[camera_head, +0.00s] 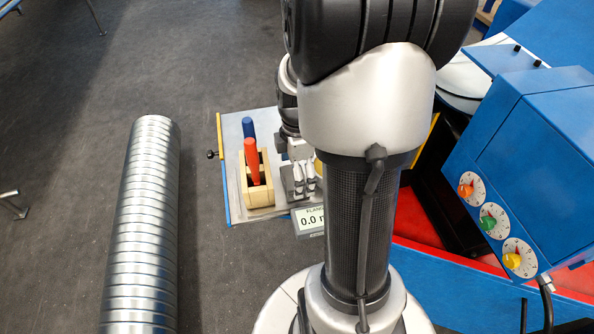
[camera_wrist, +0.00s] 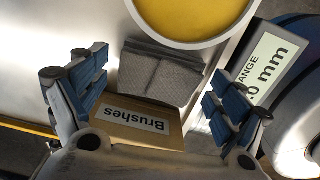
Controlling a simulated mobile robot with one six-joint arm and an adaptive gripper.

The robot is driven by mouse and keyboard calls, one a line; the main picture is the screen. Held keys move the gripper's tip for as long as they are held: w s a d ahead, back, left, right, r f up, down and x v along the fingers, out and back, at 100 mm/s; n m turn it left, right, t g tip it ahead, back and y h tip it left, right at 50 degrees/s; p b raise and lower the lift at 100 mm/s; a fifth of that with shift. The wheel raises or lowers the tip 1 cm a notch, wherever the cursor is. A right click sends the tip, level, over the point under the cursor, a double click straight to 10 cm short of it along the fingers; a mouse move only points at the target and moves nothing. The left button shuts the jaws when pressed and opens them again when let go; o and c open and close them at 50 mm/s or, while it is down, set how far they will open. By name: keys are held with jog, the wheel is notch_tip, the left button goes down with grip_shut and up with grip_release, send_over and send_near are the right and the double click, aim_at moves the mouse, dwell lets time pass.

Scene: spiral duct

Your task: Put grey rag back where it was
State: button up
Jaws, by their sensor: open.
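The grey rag (camera_wrist: 158,76) shows in the wrist view as a folded grey block lying on a pale metal surface (camera_wrist: 60,25). It sits between a yellow round-topped container and a box labelled "Brushes". My gripper (camera_wrist: 155,88) is open, with one blue-padded finger on each side of the rag in the picture. I cannot tell whether the pads touch it or how high they are above it. In the head view my gripper (camera_head: 303,178) is over the small worktop (camera_head: 236,131), beside the wooden box. My arm hides much of this area, and the rag is hard to make out there.
The wooden brush box (camera_head: 258,196) holds a red handle (camera_head: 252,162) and a blue handle (camera_head: 248,128). A ribbed metal duct (camera_head: 145,230) lies left. A blue dial cabinet (camera_head: 530,150) stands right.

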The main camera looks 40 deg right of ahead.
dwell(0.3)
notch_tip(320, 180, up, 12)
jog(key=p, duration=0.2)
jog(key=shift+p, duration=0.4)
jog(key=shift+r, duration=0.1)
